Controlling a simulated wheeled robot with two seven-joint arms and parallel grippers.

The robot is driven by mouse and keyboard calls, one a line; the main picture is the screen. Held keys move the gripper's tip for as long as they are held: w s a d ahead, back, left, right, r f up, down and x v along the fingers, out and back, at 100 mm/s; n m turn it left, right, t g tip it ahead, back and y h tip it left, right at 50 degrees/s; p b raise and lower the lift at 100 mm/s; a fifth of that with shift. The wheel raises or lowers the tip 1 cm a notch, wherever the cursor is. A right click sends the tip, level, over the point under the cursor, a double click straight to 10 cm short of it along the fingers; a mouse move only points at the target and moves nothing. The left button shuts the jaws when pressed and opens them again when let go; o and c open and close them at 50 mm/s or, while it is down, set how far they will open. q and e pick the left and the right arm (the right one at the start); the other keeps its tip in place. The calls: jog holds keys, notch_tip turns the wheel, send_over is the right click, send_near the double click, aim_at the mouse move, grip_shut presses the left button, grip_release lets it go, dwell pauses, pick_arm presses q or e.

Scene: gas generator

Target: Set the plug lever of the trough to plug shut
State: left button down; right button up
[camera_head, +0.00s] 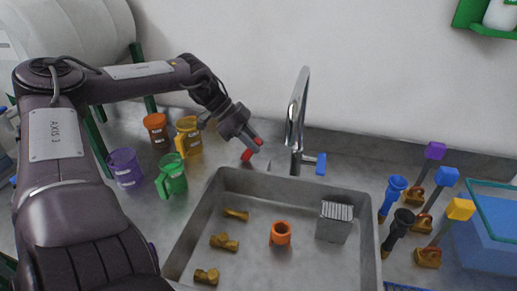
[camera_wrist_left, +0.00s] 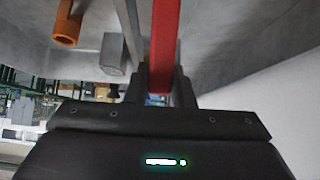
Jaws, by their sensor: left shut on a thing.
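The trough (camera_head: 207,211) is a grey metal basin in the counter. A red lever (camera_head: 247,154) stands at its back left rim, mostly hidden by my gripper. My left gripper (camera_head: 256,146) reaches in from the upper left and is shut on the red lever. In the left wrist view the lever (camera_wrist_left: 165,40) runs up as a long red bar from between the fingers (camera_wrist_left: 160,82). The plug itself cannot be made out. My right gripper is not in view.
A chrome tap (camera_head: 297,110) with a blue handle (camera_head: 321,163) stands right of the gripper. The trough holds an orange cup (camera_head: 280,233), a grey ribbed block (camera_head: 334,222) and several brass fittings (camera_head: 224,242). Coloured jugs (camera_head: 172,175) stand left; coloured-topped tools (camera_head: 460,209) stand right.

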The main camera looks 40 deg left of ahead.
pick_arm(q)
jog(key=shift+s+a+t+h+b, duration=0.2)
jog(key=shift+a+t+h+b, duration=0.15)
jog(key=shift+a+h+b, duration=0.2)
jog(key=shift+s+a+t+h+b, duration=0.2)
jog(key=shift+a+t+h+b, duration=0.15)
jog(key=shift+h, duration=0.3)
jog(key=shift+s+a+r+t+h+b, duration=0.1)
jog(key=shift+s+a+t+h+b, duration=0.3)
jog(key=shift+h+b, duration=0.3)
jog(key=shift+s+a+r+t+h+b, duration=0.15)
jog(key=shift+a+t+h+b, duration=0.25)
jog(key=shift+h+b, duration=0.3)
jog(key=c, duration=1.2)
grip_release()
jog(key=shift+a, duration=0.1)
jog(key=shift+c, duration=0.2)
